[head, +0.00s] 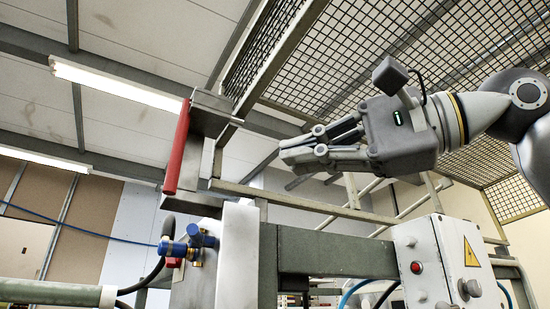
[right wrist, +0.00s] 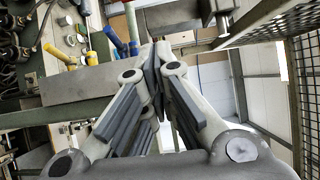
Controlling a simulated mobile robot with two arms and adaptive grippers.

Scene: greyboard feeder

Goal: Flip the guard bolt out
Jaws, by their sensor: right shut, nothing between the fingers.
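A red bar (head: 177,148) hangs upright on a grey metal bracket (head: 210,115) at the frame of the mesh guard; this looks like the guard bolt, but I cannot tell for certain. My right gripper (head: 290,155) is shut and empty, its fingers pointing left, to the right of the bracket and apart from it in the picture. In the right wrist view its closed fingertips (right wrist: 157,52) sit just below a grey metal part (right wrist: 170,16). My left gripper is not in view.
The mesh guard (head: 365,50) spans the upper right. A grey beam (head: 335,252) and an electrical box (head: 440,258) with a red button lie below my right gripper. Blue valve fittings (head: 195,240) with a black hose stand at lower left. Yellow-ended handles (right wrist: 60,54) show in the wrist view.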

